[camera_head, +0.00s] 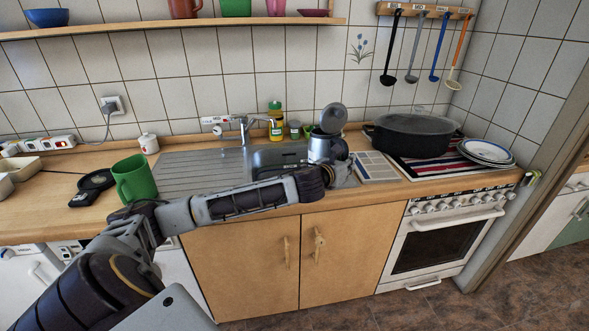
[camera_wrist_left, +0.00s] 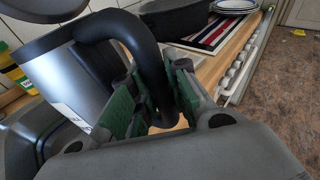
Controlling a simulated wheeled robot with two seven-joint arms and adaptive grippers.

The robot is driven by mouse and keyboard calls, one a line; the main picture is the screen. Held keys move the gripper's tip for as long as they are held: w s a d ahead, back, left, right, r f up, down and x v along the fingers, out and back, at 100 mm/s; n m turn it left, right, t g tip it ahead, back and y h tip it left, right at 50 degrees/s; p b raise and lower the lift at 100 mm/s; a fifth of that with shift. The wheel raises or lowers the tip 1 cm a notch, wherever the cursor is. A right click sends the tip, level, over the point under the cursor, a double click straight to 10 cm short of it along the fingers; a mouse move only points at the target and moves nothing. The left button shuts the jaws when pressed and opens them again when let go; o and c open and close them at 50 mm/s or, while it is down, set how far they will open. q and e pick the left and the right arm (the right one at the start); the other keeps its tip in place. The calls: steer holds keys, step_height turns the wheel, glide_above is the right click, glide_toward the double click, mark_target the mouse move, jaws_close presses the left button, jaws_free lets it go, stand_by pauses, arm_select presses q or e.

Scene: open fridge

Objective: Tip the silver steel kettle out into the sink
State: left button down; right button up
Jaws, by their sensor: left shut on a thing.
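The silver steel kettle (camera_head: 320,146) is at the right end of the sink (camera_head: 272,157), with its round lid standing open above it. It looks close to upright in the head view. Its steel body (camera_wrist_left: 62,72) and black handle also show in the left wrist view. My left gripper (camera_head: 342,168) is shut on the black handle, its green-padded fingers (camera_wrist_left: 158,112) on either side of it. The arm hides the kettle's lower part and the front of the sink, so I cannot tell whether its base touches anything. My right gripper is not in view.
The tap (camera_head: 243,130) stands behind the sink. A yellow bottle (camera_head: 275,128) and small jars are behind the kettle. A black roaster (camera_head: 412,134) and stacked plates (camera_head: 486,151) are on the right. A green mug (camera_head: 134,180) stands left of the ribbed drainboard (camera_head: 195,168).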

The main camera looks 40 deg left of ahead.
arm_select(q)
steer(key=shift+a+f+m+t+b, duration=0.15)
steer(key=shift+f+m+t+b, duration=0.2)
steer(key=shift+f+b, duration=0.3)
steer(key=shift+w, duration=0.1)
steer(key=shift+r, duration=0.1)
steer(key=shift+w+a+f+m+b, duration=0.15)
steer(key=shift+f+m+b, duration=0.1)
steer(key=shift+f+b, duration=0.2)
